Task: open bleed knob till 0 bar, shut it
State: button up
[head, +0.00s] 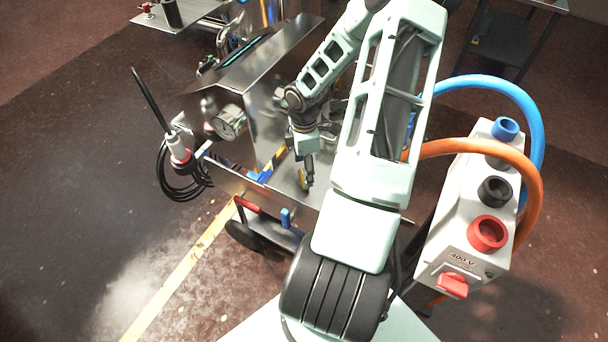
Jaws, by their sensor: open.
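I cannot identify the bleed knob for sure. Small blue parts (260,177) sit low at the machine's front, left of my gripper. My arm hides the machine's right side.
A white socket box (462,225) with blue and orange hoses stands close on the right. A red handle (247,204) is at the machine's lower front. A black cable coil (183,178) hangs at its left. The floor at left is clear.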

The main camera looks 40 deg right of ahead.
jog(key=shift+f, duration=1.7)
jog(key=c, duration=1.2)
jog(key=shift+o, duration=0.2)
